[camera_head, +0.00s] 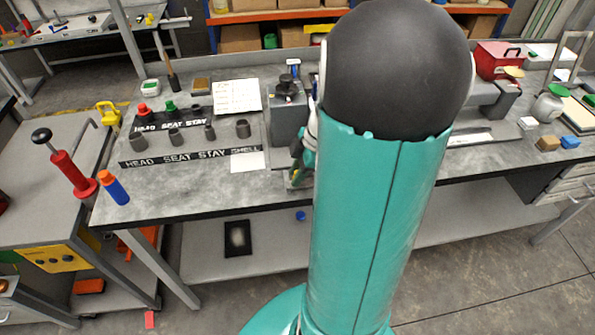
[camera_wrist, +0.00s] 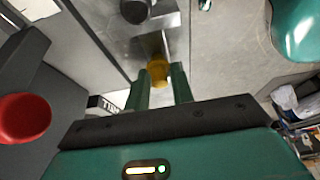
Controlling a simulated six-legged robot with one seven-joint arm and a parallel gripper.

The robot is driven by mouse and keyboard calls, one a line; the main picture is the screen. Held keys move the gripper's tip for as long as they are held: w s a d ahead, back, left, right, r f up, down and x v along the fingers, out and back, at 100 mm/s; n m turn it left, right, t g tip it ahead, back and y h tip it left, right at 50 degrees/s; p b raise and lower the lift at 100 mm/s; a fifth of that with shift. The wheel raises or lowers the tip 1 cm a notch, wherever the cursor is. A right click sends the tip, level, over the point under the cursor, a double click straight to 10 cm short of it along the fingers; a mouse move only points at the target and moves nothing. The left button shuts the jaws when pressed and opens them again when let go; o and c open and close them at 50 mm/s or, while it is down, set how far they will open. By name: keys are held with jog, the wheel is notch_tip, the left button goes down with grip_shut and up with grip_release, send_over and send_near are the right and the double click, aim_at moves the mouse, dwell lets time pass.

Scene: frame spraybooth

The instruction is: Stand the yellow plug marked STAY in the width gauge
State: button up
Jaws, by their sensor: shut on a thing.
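The yellow plug (camera_wrist: 158,70) is between the two teal fingers of my gripper (camera_wrist: 160,78) in the wrist view, and the gripper is shut on it. Its STAY marking cannot be read. A grey metal fixture with a dark round knob, seemingly the width gauge (camera_head: 288,118), stands on the bench just left of my arm. Bare metal of it seems to show just beyond the plug in the wrist view (camera_wrist: 152,43). I cannot tell whether the plug touches it. In the head view my arm hides most of the gripper and the plug.
Left on the bench, a black rack (camera_head: 160,126) lettered HEAD SEAT STAY holds a red plug (camera_head: 143,109) and a green plug (camera_head: 170,106). A white sheet (camera_head: 237,97) lies near the gauge.

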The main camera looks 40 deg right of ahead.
jog(key=shift+f, duration=0.2)
jog(key=o, duration=1)
jog(key=v, duration=1.4)
jog(key=shift+a, duration=0.1)
